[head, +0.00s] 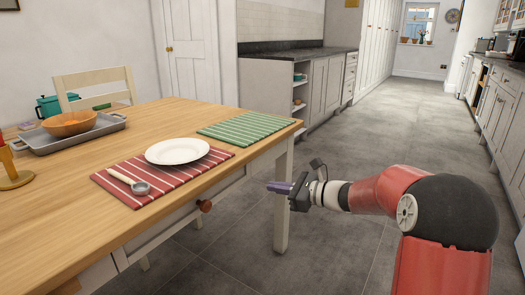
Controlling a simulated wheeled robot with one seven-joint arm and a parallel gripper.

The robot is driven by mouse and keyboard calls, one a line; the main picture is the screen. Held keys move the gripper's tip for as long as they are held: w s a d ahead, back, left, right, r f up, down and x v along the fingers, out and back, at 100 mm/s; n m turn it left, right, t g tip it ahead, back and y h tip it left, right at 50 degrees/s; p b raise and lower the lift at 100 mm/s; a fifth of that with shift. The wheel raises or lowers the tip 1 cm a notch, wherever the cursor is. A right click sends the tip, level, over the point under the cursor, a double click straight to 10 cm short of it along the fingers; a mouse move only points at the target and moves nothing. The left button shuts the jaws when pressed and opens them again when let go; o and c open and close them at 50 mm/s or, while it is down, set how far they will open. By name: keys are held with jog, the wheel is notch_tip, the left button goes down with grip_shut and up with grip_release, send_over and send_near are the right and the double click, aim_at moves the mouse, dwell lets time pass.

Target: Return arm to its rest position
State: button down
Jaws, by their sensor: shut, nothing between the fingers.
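My red arm (385,190) reaches in from the lower right of the head view, with its large dark elbow joint nearest the camera. My gripper (270,187) is at its left end, over the floor beside the right side of the wooden table. Its purple-tipped fingers point left and are shut with nothing held. It appears apart from the table, though the exact gap is hard to tell.
The wooden table (120,240) holds a white plate (177,151) on a red striped mat (122,188), a scoop (130,182), a green striped mat (245,127), and a grey tray (48,142) with an orange bowl (70,123). Grey floor (400,120) is clear toward the back.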

jog(key=s+a+n+g+h, duration=0.3)
jog(key=s+n+g+h, duration=0.25)
jog(key=s+n, duration=0.9)
jog(key=s+d+f+n+t+h, duration=0.1)
jog(key=s+d+n+h, duration=0.2)
jog(key=s, duration=0.7)
jog(key=s+d+f+n+t+h, duration=0.1)
jog(key=s+d+n+h, duration=0.3)
jog(key=s+d, duration=0.4)
jog(key=s+t+h, duration=0.1)
jog(key=s, duration=0.2)
jog(key=shift+s+d+h, duration=0.25)
jog(key=shift+s+h, duration=0.05)
jog(key=shift+h, duration=0.05)
jog(key=shift+n, duration=0.25)
